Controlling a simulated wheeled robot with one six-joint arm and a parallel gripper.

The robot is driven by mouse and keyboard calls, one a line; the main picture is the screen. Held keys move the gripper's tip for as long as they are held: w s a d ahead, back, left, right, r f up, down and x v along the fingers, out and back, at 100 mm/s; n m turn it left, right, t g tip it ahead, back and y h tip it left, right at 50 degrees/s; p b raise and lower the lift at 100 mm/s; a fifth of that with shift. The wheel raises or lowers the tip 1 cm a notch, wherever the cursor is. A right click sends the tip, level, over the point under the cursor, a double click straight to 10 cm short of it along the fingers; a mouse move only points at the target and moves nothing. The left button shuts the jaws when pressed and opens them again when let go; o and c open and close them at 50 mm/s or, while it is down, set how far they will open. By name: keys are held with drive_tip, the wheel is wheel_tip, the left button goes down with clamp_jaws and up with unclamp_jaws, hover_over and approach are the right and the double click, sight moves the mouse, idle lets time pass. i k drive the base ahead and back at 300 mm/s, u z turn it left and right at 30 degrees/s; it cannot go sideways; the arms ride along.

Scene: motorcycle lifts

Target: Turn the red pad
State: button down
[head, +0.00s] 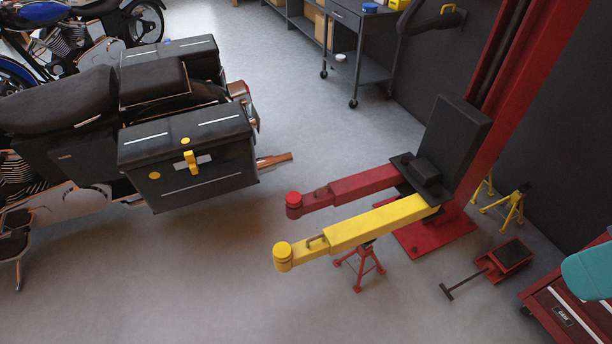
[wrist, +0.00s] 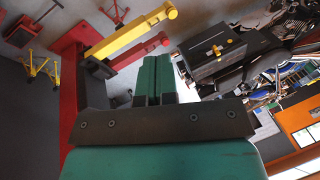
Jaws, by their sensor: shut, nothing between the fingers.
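The red pad (head: 292,198) is a small round cap on the free end of the red lift arm (head: 350,187). It also shows in the wrist view (wrist: 163,38), beyond my fingers and clear of them. My gripper (wrist: 157,62) has two green fingers held together, with nothing between them. It is well apart from the pad. In the head view only a teal part of my arm shows at the right edge; the fingertips are out of that view.
A yellow lift arm (head: 380,222) with a yellow pad (head: 282,249) runs beside the red arm, nearer the camera. A motorcycle with black panniers (head: 190,155) stands left. A red jack stand (head: 360,268), floor jack (head: 505,260) and red tool chest (head: 565,312) are right. Floor at lower left is clear.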

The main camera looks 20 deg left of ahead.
sight(293, 200)
drive_tip(key=z, duration=0.25)
drive_tip(key=k, duration=0.35)
drive_tip(key=u, duration=1.3)
drive_tip(key=i, duration=1.45)
drive_tip(key=z, duration=0.05)
